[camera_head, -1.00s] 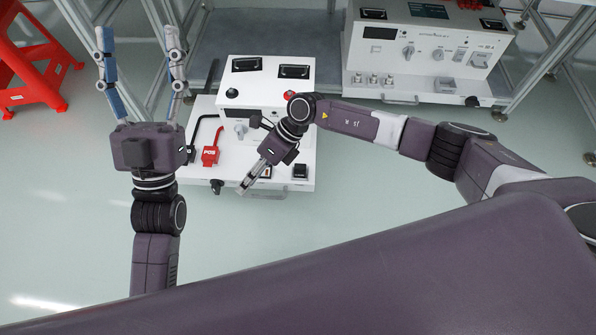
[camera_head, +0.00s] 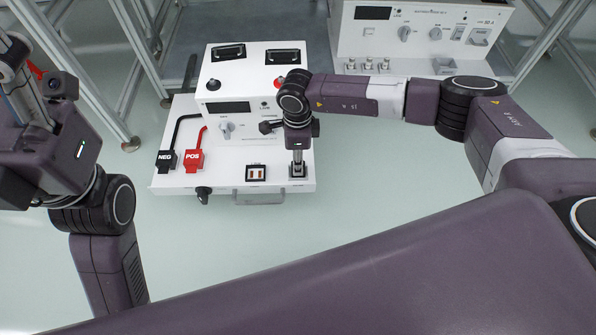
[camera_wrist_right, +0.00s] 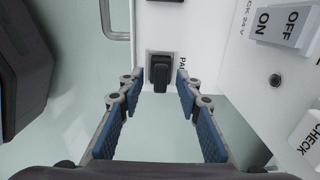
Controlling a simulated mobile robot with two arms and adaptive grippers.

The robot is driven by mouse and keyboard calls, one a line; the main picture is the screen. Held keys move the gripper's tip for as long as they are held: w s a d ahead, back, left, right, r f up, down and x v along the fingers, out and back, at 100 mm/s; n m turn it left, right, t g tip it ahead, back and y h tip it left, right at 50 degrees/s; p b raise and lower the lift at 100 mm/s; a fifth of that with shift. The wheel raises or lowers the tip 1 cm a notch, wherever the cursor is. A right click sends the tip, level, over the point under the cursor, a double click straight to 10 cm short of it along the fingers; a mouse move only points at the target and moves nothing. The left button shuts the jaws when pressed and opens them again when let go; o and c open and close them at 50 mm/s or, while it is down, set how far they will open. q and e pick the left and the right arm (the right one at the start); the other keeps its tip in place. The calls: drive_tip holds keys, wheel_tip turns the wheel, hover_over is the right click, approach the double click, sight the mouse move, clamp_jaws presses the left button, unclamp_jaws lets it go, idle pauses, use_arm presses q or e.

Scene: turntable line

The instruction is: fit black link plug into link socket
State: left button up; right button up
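The black link plug (camera_wrist_right: 160,72) stands in a holder on the white unit, beside a partly hidden label starting "PA". My right gripper (camera_wrist_right: 157,80) is open in the right wrist view, its blue-padded fingers on either side of the plug with gaps to it. In the head view the right gripper (camera_head: 298,160) points down at the unit's front right corner and largely hides the plug.
A red POS plug (camera_head: 194,159) and a black NEG plug (camera_head: 167,160) with cables sit at the unit's left. A handle (camera_head: 258,198) juts from its front. A second unit (camera_head: 420,35) stands behind right.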

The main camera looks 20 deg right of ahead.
wheel_tip(320, 180, down, 3)
drive_tip(key=shift+d+f+b, duration=0.1)
drive_tip(key=shift+f+b, duration=0.1)
drive_tip(key=shift+b, duration=0.55)
clamp_jaws()
